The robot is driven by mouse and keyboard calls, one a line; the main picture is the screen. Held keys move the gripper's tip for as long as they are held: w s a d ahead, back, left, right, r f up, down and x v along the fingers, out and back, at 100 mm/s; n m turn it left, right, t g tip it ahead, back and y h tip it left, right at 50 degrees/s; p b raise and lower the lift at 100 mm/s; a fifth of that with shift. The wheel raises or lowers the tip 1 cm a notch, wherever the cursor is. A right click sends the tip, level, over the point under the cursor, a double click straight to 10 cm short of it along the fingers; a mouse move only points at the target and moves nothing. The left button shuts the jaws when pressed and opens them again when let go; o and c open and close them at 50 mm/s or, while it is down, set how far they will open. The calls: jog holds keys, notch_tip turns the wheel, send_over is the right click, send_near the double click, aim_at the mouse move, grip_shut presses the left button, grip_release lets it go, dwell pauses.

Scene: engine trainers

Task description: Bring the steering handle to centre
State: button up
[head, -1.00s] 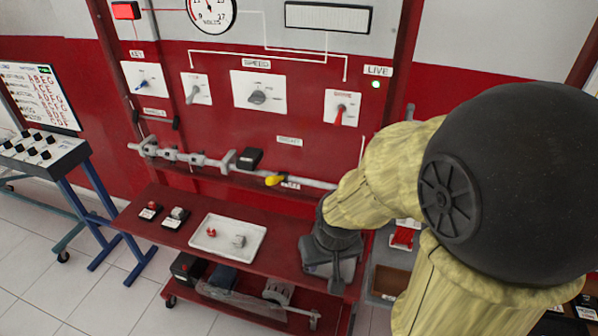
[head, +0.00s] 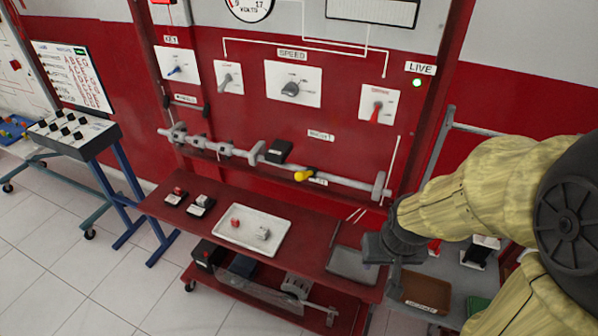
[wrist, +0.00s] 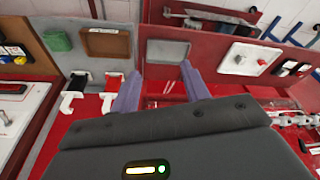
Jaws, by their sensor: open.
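The red panel carries several handles, and their small labels are too blurred to tell which one is the steering handle. A red handle (head: 376,112) hangs almost straight down on a white plate at the right. A grey lever (head: 226,84) tilts on a plate further left. A grey knob (head: 290,89) sits under the SPEED label. A yellow-ended handle (head: 304,175) sticks out by the lower shaft (head: 345,180). My gripper (head: 385,255) is low, right of and below these handles, touching none. In the wrist view its two fingers (wrist: 162,88) are apart and empty.
A white tray (head: 276,223) with small parts lies on the red shelf (head: 225,240). A grey tray (head: 352,266) lies near my gripper. A brown-bottomed bin (head: 425,291) stands right of it. A blue key switch (head: 175,71) is at the panel's left. Space before the panel handles is clear.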

jog(key=w+f+n+t+b, duration=0.3)
jog(key=w+f+t+b, duration=0.1)
jog(key=w+b, duration=0.25)
jog(key=w+a+r+n+t+y+b, duration=0.1)
jog(key=a+n+t+y+b, duration=0.3)
jog(key=b, duration=0.4)
jog(key=w+a+r+n+t+y+b, duration=0.2)
jog(key=w+a+n+t+y+b, duration=0.2)
jog(key=n+b, duration=0.4)
jog(key=a+t, duration=0.1)
jog(key=a, duration=0.1)
jog(key=shift+w+a+r+y, duration=0.2)
jog(key=shift+a+r+y, duration=0.1)
jog(key=shift+y, duration=0.1)
jog(key=shift+w+r+p, duration=0.1)
jog(key=shift+w+p, duration=0.05)
jog(key=shift+p, duration=0.15)
jog(key=p+x, duration=0.8)
jog(key=x, duration=0.9)
jog(key=shift+f, duration=0.2)
